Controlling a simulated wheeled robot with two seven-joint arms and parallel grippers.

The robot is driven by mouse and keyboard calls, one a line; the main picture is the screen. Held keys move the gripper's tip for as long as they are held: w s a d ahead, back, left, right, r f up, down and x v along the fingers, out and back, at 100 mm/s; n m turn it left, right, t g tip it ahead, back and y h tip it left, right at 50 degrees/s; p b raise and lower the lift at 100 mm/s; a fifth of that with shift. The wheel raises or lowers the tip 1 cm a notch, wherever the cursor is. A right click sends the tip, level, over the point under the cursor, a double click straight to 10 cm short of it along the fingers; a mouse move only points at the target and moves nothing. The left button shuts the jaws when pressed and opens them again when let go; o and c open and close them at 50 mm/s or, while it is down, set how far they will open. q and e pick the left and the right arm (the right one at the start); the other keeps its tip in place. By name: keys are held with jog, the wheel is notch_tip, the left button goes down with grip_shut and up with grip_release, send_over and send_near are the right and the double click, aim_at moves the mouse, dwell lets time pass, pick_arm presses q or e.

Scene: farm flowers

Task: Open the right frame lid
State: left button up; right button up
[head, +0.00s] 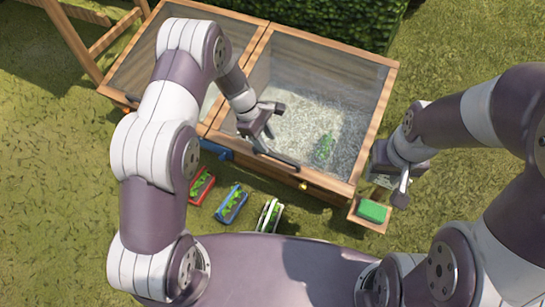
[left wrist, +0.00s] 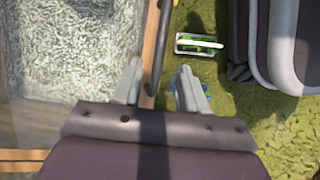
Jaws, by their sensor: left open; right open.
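The right frame lid (head: 362,124) is a wood-framed clear pane that looks closed over pale gravel and a small green plant. Its dark bar handle (head: 278,160) runs along the front edge. My left gripper (head: 266,126) is open above the lid's front edge, close to the handle's left end. In the left wrist view, the handle (left wrist: 157,45) lines up between the open fingers of my left gripper (left wrist: 160,80); whether they touch it is unclear. My right gripper (head: 392,180) is open and empty, right of the frame near its front right corner.
The left frame lid (head: 133,69) is partly hidden by my left arm. Red (head: 201,187), blue (head: 231,205) and white (head: 269,215) planters stand on the grass before the frame. A green block (head: 373,211) sits on a small wooden shelf at the right. A hedge (head: 345,22) stands behind.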

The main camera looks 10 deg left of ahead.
aim_at(275, 155)
pick_arm(q)
jog(key=b+x, duration=0.2)
jog(key=x, duration=0.4)
pick_arm(e)
notch_tip(275, 155, down, 4)
jog(key=shift+r, duration=0.2)
